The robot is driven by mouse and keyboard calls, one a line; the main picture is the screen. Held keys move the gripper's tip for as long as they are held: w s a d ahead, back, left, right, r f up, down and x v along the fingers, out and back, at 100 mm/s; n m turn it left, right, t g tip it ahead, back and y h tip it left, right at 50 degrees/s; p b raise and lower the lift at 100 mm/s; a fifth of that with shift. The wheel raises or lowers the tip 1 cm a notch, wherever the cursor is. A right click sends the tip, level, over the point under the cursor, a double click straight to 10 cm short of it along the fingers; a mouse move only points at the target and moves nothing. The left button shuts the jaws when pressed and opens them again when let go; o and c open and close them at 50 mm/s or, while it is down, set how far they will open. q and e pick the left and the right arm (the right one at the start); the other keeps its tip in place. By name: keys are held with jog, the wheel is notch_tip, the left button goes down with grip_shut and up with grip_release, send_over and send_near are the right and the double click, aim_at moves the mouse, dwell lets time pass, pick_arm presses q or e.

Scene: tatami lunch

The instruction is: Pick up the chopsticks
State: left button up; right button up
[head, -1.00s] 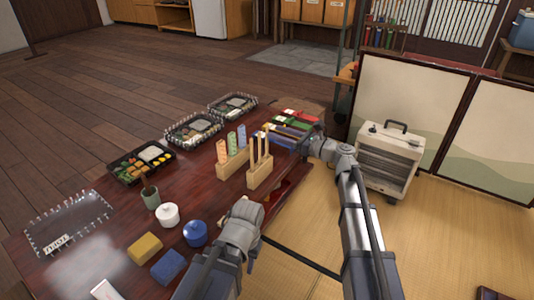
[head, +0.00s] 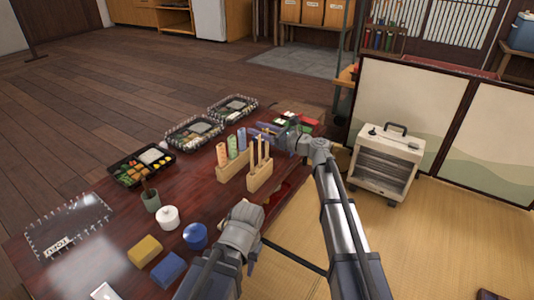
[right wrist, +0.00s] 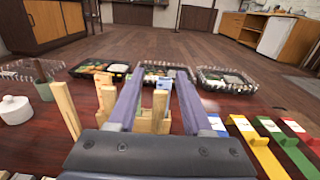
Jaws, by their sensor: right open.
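Several light wooden chopsticks (head: 266,148) stand upright in a wooden holder block (head: 260,180) on the dark red table. In the right wrist view a tall chopstick (right wrist: 66,108) leans left of the jaws. A shorter wooden piece (right wrist: 158,108) shows in the gap between my right fingers. My right gripper (head: 255,130) is open and empty, just behind the chopstick tops in the head view. Its two purple-grey fingers (right wrist: 160,75) point forward in the right wrist view. Whether they touch any stick I cannot tell. My left arm is at the table's front edge; its jaws are mostly hidden.
A holder (head: 232,160) with orange, green and blue rolls stands beside the chopsticks. Lunch trays (head: 194,133) line the far edge. A white pot (head: 168,217), blue pot (head: 195,235) and yellow block (head: 146,248) sit in front. Colored items lie at the table's right end.

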jog(key=shift+c, duration=0.2)
grip_shut()
jog(key=shift+r, duration=0.15)
dwell(0.3)
notch_tip(320, 180, up, 10)
jog(key=p, duration=1)
notch_tip(320, 180, up, 8)
jog(key=p, duration=0.8)
jog(key=shift+r, duration=0.1)
